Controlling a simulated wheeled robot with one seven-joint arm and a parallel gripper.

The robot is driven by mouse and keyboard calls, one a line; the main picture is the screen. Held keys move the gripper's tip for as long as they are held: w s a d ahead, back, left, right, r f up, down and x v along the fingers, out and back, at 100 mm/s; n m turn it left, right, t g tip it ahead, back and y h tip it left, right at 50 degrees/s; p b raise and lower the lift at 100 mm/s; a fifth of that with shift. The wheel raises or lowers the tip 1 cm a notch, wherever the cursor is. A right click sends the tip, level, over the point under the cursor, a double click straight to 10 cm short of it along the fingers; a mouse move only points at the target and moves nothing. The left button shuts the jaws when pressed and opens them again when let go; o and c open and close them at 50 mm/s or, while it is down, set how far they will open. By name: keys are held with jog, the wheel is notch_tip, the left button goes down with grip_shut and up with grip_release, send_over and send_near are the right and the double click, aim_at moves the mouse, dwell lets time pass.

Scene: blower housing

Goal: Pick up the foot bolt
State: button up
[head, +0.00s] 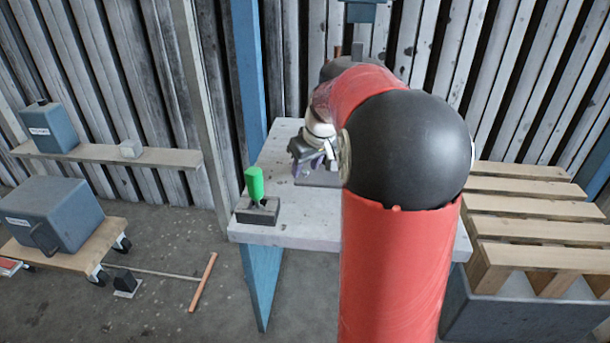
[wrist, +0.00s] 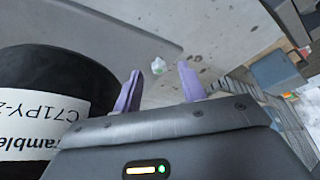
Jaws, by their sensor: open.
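My gripper (wrist: 159,78) is open, its two purple fingers apart with nothing held between them. In the head view my gripper (head: 318,163) is low over the grey table (head: 275,235), partly hidden by my arm. I cannot make out the foot bolt in the head view.
A black cylinder with a white label (wrist: 45,100) stands close left of my gripper. A green handle (head: 254,183) stands upright in a dark block (head: 258,211) at the table's left front corner. A wooden pallet (head: 540,230) is at right. My arm hides the table's right part.

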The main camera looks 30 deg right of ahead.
jog(key=c, duration=0.8)
notch_tip(320, 180, up, 20)
jog(key=p, duration=0.4)
notch_tip(320, 180, up, 5)
jog(key=p, duration=0.5)
send_over(307, 172)
jog(key=shift+s, duration=0.1)
